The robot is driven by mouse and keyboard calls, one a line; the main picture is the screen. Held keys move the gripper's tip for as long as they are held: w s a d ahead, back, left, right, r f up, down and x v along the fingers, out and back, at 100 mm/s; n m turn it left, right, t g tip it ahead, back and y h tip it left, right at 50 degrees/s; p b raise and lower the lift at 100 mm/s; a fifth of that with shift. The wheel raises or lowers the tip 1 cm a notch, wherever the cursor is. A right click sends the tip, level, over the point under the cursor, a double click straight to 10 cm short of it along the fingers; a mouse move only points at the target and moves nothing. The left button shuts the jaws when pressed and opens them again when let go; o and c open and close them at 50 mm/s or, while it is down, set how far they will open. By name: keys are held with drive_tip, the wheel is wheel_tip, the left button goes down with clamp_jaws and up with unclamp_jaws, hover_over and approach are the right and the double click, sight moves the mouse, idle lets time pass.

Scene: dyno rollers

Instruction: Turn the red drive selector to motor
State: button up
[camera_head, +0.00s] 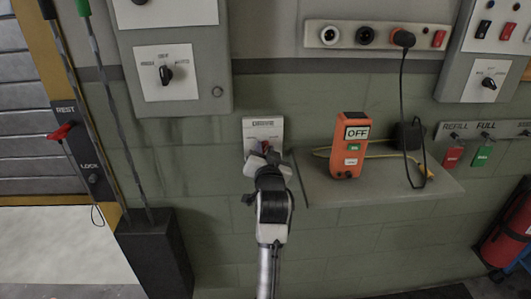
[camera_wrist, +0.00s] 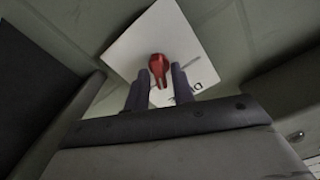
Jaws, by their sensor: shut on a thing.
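The red drive selector (camera_wrist: 158,66) is a small red knob on a white plate (camera_wrist: 128,48) on the wall. In the head view the plate (camera_head: 263,126) sits left of the shelf, and my gripper (camera_head: 266,158) hides most of the knob. In the wrist view my gripper (camera_wrist: 160,76) has one dark finger on each side of the knob and is shut on it. The plate looks tilted in that view. Part of its lettering shows at the lower right, but the position marks cannot be read, so I cannot tell which setting the knob points to.
An orange box (camera_head: 350,145) marked OFF stands on a shelf (camera_head: 385,188) close to the right, with a yellow cable behind it. A grey panel with a black selector (camera_head: 166,74) hangs at upper left. Two poles stand in a dark holder (camera_head: 155,250) at left.

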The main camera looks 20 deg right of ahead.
drive_tip(key=n, duration=0.3)
drive_tip(key=shift+a+f+n+b, duration=0.1)
drive_tip(key=shift+n+b, duration=0.3)
drive_tip(key=n+b, duration=0.1)
drive_tip(key=n, duration=0.2)
drive_tip(key=shift+n, duration=0.3)
drive_tip(key=n+b, duration=0.1)
drive_tip(key=n, duration=0.5)
drive_tip(key=shift+w+a+b, duration=0.1)
drive_tip(key=shift+a+b, duration=0.1)
drive_tip(key=shift+b, duration=0.2)
drive_tip(key=shift+n, duration=0.4)
drive_tip(key=o, duration=0.7)
